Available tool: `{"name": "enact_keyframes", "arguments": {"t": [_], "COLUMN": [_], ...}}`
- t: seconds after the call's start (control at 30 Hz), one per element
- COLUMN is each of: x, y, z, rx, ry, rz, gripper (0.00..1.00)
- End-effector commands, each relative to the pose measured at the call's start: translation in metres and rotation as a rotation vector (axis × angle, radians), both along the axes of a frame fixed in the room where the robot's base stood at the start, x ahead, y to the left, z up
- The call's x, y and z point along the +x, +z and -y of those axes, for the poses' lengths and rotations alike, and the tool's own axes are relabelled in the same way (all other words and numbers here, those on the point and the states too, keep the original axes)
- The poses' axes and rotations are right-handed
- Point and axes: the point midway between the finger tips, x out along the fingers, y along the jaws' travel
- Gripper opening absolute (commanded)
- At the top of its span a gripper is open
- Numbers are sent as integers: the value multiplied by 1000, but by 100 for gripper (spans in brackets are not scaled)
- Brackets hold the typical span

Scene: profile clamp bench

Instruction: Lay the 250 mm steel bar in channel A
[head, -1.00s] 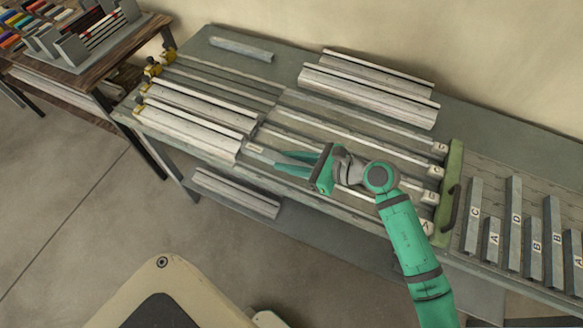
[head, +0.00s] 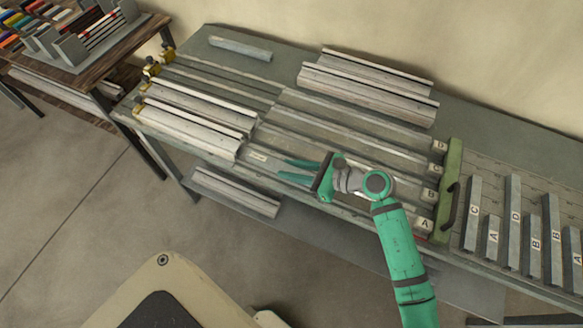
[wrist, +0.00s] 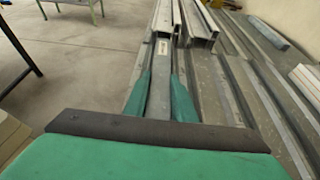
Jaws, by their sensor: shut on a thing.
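My gripper (head: 285,170) is shut on the steel bar (head: 258,156), a flat grey bar with a small white label. The bar lies lengthwise along the front channel, its far end near the silver profile (head: 190,135) at the left. In the wrist view, the bar (wrist: 161,72) runs straight ahead between the two green fingers. Channel A is the front lane, marked by the A label (head: 425,225) at its right end. The bar appears over or in this lane; I cannot tell whether it touches the channel floor. My gripper hides its near end.
A green end stop (head: 447,195) with a dark handle crosses the channels' right end. Labelled bars (head: 513,225) lie to its right. Yellow clamps (head: 152,70) stand at the left. More profiles (head: 370,90) and a loose bar (head: 240,48) lie at the back.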

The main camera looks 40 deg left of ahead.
Motion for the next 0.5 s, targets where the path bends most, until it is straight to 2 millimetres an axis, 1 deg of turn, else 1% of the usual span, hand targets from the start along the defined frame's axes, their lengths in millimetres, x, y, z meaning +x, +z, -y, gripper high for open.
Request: {"name": "enact_keyframes", "arguments": {"t": [0.27, 0.3, 0.33, 0.37, 0.5], "x": [1, 1, 1, 1, 1], "y": [-10, -11, -11, -12, -11], "z": [1, 2, 2, 2, 2], "rx": [-8, -10, -10, -11, -12], "ry": [-3, -3, -3, -4, -3], "rz": [1, 0, 0, -1, -2], "gripper": [0, 33, 40, 41, 42]}}
